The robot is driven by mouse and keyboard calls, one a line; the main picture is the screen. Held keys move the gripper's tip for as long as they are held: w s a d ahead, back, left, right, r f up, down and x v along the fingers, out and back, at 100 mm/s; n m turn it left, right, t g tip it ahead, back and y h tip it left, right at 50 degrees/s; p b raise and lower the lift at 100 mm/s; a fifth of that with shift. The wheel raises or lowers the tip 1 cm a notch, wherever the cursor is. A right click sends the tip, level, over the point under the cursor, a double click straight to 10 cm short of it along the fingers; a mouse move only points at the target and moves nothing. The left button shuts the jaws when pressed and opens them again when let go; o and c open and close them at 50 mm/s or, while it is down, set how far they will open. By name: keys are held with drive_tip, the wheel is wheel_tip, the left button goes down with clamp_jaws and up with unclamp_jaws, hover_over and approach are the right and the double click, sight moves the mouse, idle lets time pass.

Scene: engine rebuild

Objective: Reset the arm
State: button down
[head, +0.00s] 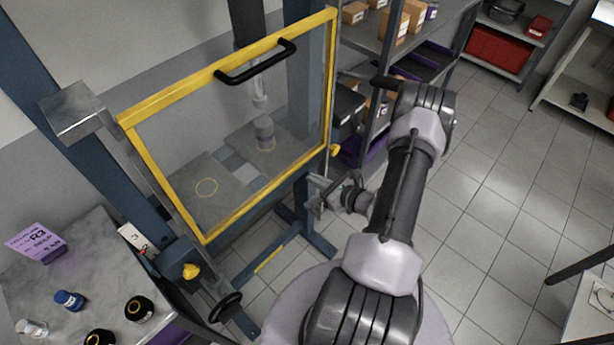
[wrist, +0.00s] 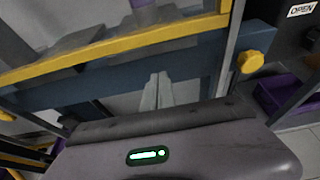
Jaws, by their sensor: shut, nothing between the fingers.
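My arm is bent and reaches toward the press from the right in the head view. My gripper (head: 317,194) is beside the lower right corner of the yellow-framed clear guard (head: 225,75), close to the blue press frame (head: 318,240). In the wrist view the fingertips of my gripper (wrist: 157,88) are together with nothing between them. The yellow bar of the guard and a yellow knob (wrist: 250,62) show beyond the fingers. In the head view I cannot tell whether the gripper touches the frame.
Behind the guard a grey cylinder (head: 265,133) stands on a plate. Shelves with boxes (head: 395,22) stand behind my arm. Tiled floor (head: 500,180) at right is clear.

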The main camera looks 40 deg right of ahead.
drive_tip(key=v, duration=0.7)
drive_tip(key=w+a+r+n+g+y+b, duration=0.35)
drive_tip(key=a+r+n, duration=0.4)
drive_tip(key=a, duration=0.35)
drive_tip(key=w+a+r+n+g+y+b, duration=0.35)
drive_tip(key=a+r+n+y, duration=0.2)
drive_tip(key=a+n, duration=0.45)
drive_tip(key=s+a+r+n+h+b, duration=0.3)
drive_tip(key=s+a+n+h+b, duration=0.1)
drive_tip(key=s+a+n, duration=0.2)
drive_tip(key=s+a+r+n+g+h+b, duration=0.1)
drive_tip(key=s+a+r+n+h+b, duration=0.2)
drive_tip(key=s+a+n, duration=0.3)
drive_tip(key=shift+s+r+n+h+b, duration=0.15)
drive_tip(key=shift+s+n+h+b, duration=0.25)
drive_tip(key=shift+s+n+b, duration=0.45)
drive_tip(key=shift+a, duration=0.1)
